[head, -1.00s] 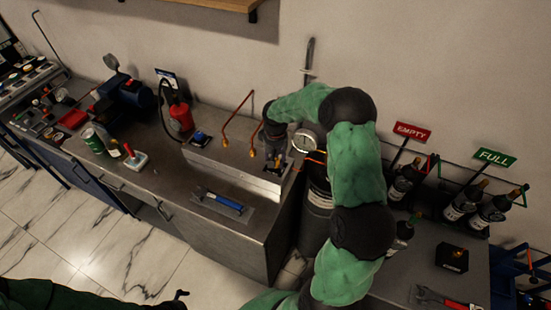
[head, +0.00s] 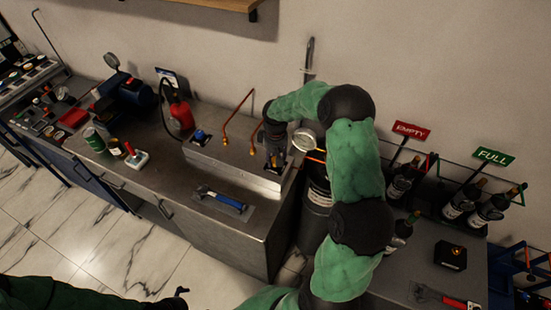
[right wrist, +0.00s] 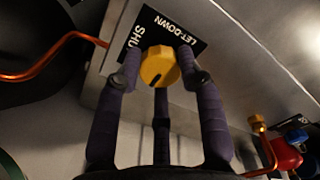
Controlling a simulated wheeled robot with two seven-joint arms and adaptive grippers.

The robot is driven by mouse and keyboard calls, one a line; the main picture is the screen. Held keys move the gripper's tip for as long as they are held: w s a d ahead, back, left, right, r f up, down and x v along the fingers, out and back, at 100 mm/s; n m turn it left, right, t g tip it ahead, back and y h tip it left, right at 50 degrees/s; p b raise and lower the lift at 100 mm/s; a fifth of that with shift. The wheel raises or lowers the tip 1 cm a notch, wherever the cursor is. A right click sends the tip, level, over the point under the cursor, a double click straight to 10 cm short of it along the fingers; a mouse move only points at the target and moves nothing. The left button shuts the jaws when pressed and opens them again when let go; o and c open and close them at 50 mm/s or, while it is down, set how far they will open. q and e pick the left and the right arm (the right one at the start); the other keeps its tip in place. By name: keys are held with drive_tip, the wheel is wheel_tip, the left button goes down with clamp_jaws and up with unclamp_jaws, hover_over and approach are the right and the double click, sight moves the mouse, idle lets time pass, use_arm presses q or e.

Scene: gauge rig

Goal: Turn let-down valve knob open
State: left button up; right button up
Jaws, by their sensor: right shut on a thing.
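The let-down valve knob (right wrist: 158,67) is yellow with a dark pointer mark, and shows in the right wrist view in front of a black plate (right wrist: 178,32) lettered LET-DOWN. Part of the word SHUT shows beside it, partly covered by a finger. My right gripper (head: 276,158) reaches down onto the right end of the metal rig box (head: 225,165). Its fingers are shut around the knob. In the head view the gripper hides the knob. My left gripper (head: 181,292) is low at the left, clear of the bench, and its jaws are too small to read.
A round gauge (head: 304,140) stands just right of my right gripper, above a dark cylinder (head: 315,205). Copper pipes (head: 238,115) rise behind the box. A blue-handled tool (head: 222,200) lies in front. A red extinguisher (head: 180,115) stands left; bottles (head: 458,198) stand right.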

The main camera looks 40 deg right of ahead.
drive_tip(key=o, duration=1.1)
drive_tip(key=shift+o, duration=0.2)
drive_tip(key=shift+r, duration=0.1)
wheel_tip(320, 180, up, 12)
